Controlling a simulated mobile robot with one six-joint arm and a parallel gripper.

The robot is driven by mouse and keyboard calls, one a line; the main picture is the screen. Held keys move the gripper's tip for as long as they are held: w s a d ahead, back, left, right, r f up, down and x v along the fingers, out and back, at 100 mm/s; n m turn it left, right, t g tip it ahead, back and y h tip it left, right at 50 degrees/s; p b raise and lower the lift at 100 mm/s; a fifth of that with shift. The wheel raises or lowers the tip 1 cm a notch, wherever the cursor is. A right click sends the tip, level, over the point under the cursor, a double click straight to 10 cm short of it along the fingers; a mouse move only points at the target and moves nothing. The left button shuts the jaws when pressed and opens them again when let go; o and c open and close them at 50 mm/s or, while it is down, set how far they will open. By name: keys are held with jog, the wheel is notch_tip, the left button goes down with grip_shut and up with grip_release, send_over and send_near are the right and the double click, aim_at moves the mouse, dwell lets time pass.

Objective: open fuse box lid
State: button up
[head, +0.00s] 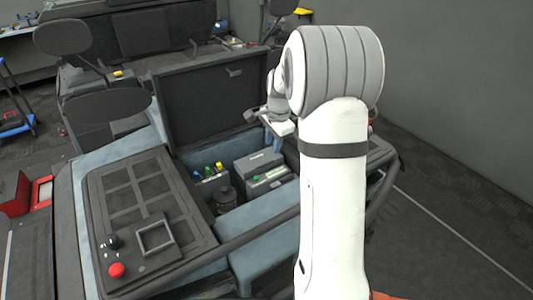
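A dark box (262,163) with pale lettering on its top sits in the open bay of the machine. It may be the fuse box, but I cannot tell for sure. Green parts show along its front. My gripper (254,115) hangs above and behind this box, near the raised dark panel, and looks apart from the box. My arm hides much of the wrist, and the fingers are too small to tell whether they are open or shut.
A large dark panel (222,98) stands upright behind the bay. Coloured caps (209,172) and a dark round part (225,198) sit left of the box. A dark bar (248,235) crosses in front. A red button (116,270) is on the left panel.

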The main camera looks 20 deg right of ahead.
aim_at(270, 162)
jog(key=f, duration=0.2)
jog(key=w+f, duration=0.1)
jog(key=f, duration=0.2)
jog(key=f+p, duration=0.1)
jog(key=f, duration=0.1)
jog(key=shift+w+a+f, duration=0.1)
jog(key=shift+w+f, duration=0.1)
jog(key=shift+f, duration=0.05)
jog(key=shift+c, duration=0.3)
grip_shut()
